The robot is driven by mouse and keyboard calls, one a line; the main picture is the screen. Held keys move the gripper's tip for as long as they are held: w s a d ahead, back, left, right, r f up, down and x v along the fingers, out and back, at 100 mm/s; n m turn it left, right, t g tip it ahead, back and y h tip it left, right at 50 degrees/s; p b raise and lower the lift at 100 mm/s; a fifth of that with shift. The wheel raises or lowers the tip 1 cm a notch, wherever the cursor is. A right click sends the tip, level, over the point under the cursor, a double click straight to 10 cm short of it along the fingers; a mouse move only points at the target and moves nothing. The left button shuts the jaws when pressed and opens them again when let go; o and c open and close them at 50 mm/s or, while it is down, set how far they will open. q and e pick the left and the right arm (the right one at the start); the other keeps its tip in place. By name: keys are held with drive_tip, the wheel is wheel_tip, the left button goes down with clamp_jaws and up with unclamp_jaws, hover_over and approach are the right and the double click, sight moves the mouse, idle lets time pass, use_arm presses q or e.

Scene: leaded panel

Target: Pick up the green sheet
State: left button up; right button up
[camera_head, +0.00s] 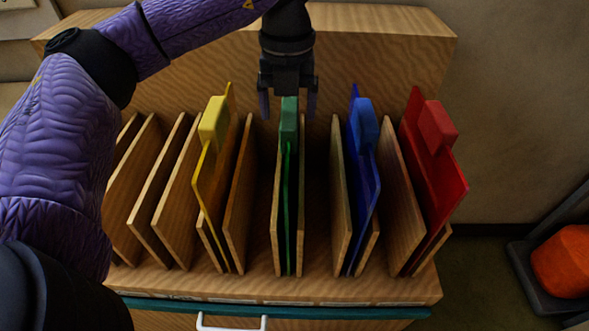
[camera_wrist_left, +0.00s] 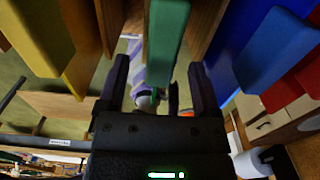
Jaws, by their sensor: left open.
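The green sheet (camera_head: 288,210) stands upright in a slot of the wooden rack, with a green block (camera_head: 289,118) at its top. My left gripper (camera_head: 288,108) is open above the rack, its two fingers on either side of the green block. In the left wrist view the green block (camera_wrist_left: 168,35) shows between the open fingers (camera_wrist_left: 158,88), with gaps on both sides. I cannot tell how deep the block sits between them. My right gripper is not in view.
A yellow sheet (camera_head: 210,175) stands left of the green one; a blue sheet (camera_head: 366,190) and a red sheet (camera_head: 436,170) stand to its right. Wooden dividers (camera_head: 240,190) separate the slots. The rack's tall back panel (camera_head: 385,50) rises behind.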

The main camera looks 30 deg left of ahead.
use_arm(q)
drive_tip(key=f, duration=0.2)
drive_tip(key=f+b, duration=0.1)
drive_tip(key=w+f, duration=0.1)
drive_tip(key=f, duration=0.1)
drive_tip(key=shift+a+f+b, duration=0.25)
drive_tip(key=shift+f+b, duration=0.1)
drive_tip(key=shift+b, duration=0.05)
drive_tip(key=c, duration=0.5)
clamp_jaws()
drive_tip(key=shift+r, duration=0.1)
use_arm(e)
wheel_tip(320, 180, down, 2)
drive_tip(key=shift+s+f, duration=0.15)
